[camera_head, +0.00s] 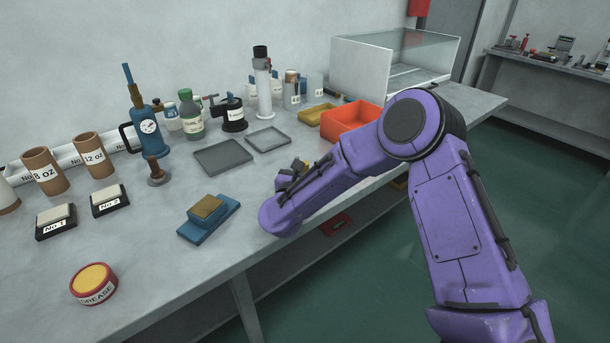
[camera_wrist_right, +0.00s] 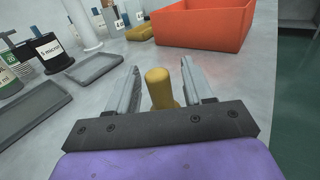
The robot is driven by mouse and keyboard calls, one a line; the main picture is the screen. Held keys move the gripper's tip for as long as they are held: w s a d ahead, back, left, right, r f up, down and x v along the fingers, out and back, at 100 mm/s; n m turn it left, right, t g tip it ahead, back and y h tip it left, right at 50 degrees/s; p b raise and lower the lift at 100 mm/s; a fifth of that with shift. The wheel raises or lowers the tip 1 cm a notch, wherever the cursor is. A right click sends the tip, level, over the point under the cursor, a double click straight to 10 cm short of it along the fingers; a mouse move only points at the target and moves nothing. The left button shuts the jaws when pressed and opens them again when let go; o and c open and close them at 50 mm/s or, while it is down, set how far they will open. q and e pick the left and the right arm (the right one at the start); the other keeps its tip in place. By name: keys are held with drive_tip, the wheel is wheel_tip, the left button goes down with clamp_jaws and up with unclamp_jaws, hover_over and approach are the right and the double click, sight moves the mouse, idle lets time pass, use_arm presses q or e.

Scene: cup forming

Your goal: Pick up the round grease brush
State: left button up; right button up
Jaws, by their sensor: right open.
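The round grease brush shows in the right wrist view as an upright, rounded yellow-brown handle (camera_wrist_right: 161,90). It stands between the two fingers of my right gripper (camera_wrist_right: 158,70). The gripper is open, with a finger on each side of the handle, and I cannot tell whether either finger touches it. The brush's lower part is hidden behind the gripper's dark crossbar. In the head view my right gripper (camera_head: 292,172) is low over the bench, mostly hidden by my purple arm. My left gripper is not in view.
An orange bin (camera_head: 352,119) and grey trays (camera_head: 223,156) lie beyond the gripper. A blue block with a brown top (camera_head: 206,210) is to its left. A grease tin (camera_head: 94,283) sits near the front left. Bottles and a blue pump (camera_head: 150,125) stand behind.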

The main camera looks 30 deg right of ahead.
clamp_jaws()
drive_tip(key=shift+a, duration=0.1)
